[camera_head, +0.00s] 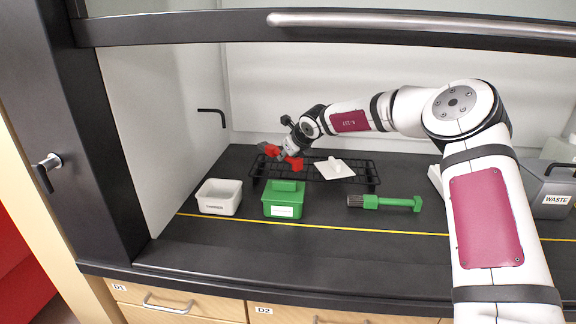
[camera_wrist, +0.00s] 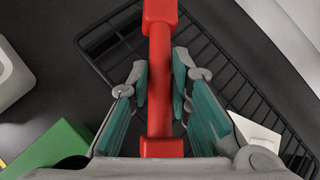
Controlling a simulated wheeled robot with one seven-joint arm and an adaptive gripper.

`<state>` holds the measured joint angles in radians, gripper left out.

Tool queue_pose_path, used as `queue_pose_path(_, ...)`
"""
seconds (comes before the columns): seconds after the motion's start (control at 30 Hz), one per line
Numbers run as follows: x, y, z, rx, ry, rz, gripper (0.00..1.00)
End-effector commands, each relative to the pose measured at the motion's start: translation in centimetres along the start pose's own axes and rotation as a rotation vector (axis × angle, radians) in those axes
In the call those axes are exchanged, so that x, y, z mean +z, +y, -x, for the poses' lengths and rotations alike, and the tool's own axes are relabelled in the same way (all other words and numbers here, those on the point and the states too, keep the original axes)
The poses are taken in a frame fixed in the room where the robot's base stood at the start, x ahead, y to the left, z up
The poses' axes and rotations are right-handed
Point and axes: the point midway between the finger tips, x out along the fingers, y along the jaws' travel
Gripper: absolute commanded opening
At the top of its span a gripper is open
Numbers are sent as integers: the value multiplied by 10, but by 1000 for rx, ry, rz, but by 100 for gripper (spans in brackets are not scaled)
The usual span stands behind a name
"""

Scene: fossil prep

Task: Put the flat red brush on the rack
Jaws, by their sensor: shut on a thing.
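The red brush (camera_head: 294,163) is held in my gripper (camera_head: 283,154), above the left end of the black wire rack (camera_head: 368,179). In the wrist view, its red handle (camera_wrist: 160,70) runs lengthwise between the two teal-padded fingers of my gripper (camera_wrist: 162,95). The wire rack (camera_wrist: 243,75) shows below and behind the handle. My fingers are closed around the handle. The bristle end is hard to make out. I cannot tell whether the brush touches the rack.
A white flat piece (camera_head: 331,171) lies on the rack. A white tub (camera_head: 219,205) and a green tub (camera_head: 284,209) stand in front. A green brush (camera_head: 391,203) lies on the bench right of them. A grey waste bin (camera_head: 534,192) stands far right.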

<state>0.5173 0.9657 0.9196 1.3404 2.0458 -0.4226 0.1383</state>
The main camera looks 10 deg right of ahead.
Motion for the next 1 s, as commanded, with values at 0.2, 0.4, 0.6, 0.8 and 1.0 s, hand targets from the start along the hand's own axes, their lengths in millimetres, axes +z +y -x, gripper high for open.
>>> queue_pose_path(0.2,-15,4,-14,1,2,0,0)
queue_pose_path(0.4,-28,8,-27,0,0,1,0)
queue_pose_path(0.6,-28,8,-27,0,1,0,27)
queue_pose_path(0.8,-28,8,-27,0,0,0,27)
queue_pose_path(1.0,-26,8,-23,0,0,0,27)
